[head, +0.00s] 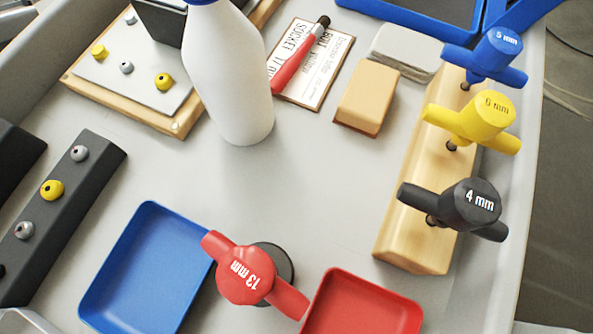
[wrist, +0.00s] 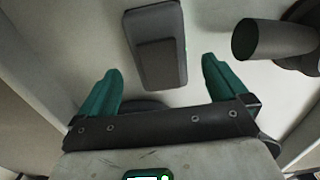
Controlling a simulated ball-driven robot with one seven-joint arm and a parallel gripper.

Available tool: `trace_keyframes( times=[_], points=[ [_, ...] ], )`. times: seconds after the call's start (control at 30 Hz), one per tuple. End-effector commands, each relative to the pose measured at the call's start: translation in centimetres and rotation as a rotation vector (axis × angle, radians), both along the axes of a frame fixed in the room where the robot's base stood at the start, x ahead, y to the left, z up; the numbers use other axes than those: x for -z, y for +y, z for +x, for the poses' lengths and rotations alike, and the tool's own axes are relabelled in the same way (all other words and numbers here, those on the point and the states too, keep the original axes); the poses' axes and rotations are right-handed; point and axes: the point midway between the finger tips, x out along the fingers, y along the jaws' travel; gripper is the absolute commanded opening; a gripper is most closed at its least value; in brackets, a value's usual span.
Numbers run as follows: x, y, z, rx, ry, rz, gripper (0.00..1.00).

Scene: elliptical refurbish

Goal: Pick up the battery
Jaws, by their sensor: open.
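A dark grey block with a raised rectangular section, probably the battery (wrist: 152,22), lies on a pale surface in the wrist view. Its far end is near the top edge of the picture. My gripper (wrist: 160,68) is open, with its two teal fingers spread to the left and right of the block's near end. The fingers do not visibly touch the block, and nothing is held. I cannot tell how far the fingertips are above the surface. My gripper does not show in the head view, and I cannot clearly identify the battery there.
The head view shows a white bottle (head: 228,80), blue tray (head: 140,265), red tray (head: 365,305), red 13 mm tool (head: 245,275) and wooden block (head: 408,240) holding T-handle tools. The table's middle is clear.

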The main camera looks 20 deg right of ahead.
Motion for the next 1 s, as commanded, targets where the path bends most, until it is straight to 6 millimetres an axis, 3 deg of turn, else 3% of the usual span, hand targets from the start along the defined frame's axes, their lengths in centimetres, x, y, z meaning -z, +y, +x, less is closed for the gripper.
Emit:
trace_keyframes(
  times=[0.37,0.63,1.0],
  points=[
    [4.8,0.3,-0.1,-0.001,0.0,0.0,1.0],
    [4.9,0.2,-0.2,-0.001,0.0,0.0,1.0],
    [4.9,0.2,-0.1,-0.001,0.0,0.0,0.66]
  ],
)
